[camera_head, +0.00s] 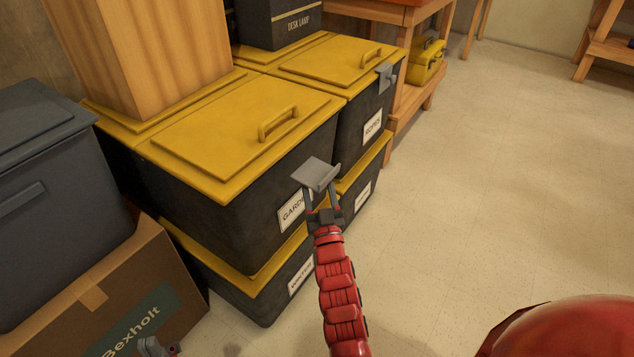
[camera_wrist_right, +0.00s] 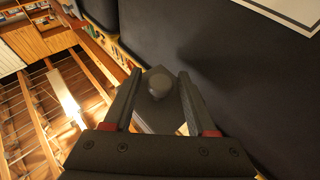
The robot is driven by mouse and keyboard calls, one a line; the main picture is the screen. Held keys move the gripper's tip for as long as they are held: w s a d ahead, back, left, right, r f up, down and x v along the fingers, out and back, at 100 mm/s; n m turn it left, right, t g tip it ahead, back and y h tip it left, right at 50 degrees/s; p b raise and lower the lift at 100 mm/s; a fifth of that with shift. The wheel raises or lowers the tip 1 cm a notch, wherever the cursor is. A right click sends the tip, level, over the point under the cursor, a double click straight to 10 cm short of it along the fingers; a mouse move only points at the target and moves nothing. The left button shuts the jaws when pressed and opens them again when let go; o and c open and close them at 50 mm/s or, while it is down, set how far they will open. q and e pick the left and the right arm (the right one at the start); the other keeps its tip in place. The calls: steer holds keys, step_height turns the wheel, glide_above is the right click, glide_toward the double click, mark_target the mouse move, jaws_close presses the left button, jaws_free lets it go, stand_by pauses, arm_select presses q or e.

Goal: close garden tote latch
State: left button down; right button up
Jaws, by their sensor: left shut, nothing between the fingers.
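The garden tote (camera_head: 235,180) is dark with a yellow lid (camera_head: 235,120), and its label is partly covered. Its grey latch (camera_head: 318,173) sticks outward from the front near the lid edge. My right gripper (camera_head: 322,192), on the red arm, is just below the latch with its fingers apart. In the right wrist view, the latch's grey underside with a round knob (camera_wrist_right: 158,84) shows between and beyond the open fingers (camera_wrist_right: 162,90); contact is unclear. My left gripper (camera_head: 158,347) shows small at the bottom left edge, shut and empty, away from the tote.
The ropes tote (camera_head: 368,110) stands behind, its grey latch (camera_head: 385,77) hanging down. Another tote (camera_head: 265,295) lies underneath. A wooden box (camera_head: 145,60) stands on the lids. A cardboard box (camera_head: 125,290) and grey bin (camera_head: 60,195) are left. The floor (camera_head: 480,190) to the right is clear.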

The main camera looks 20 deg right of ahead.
jaws_close()
stand_by(1.2)
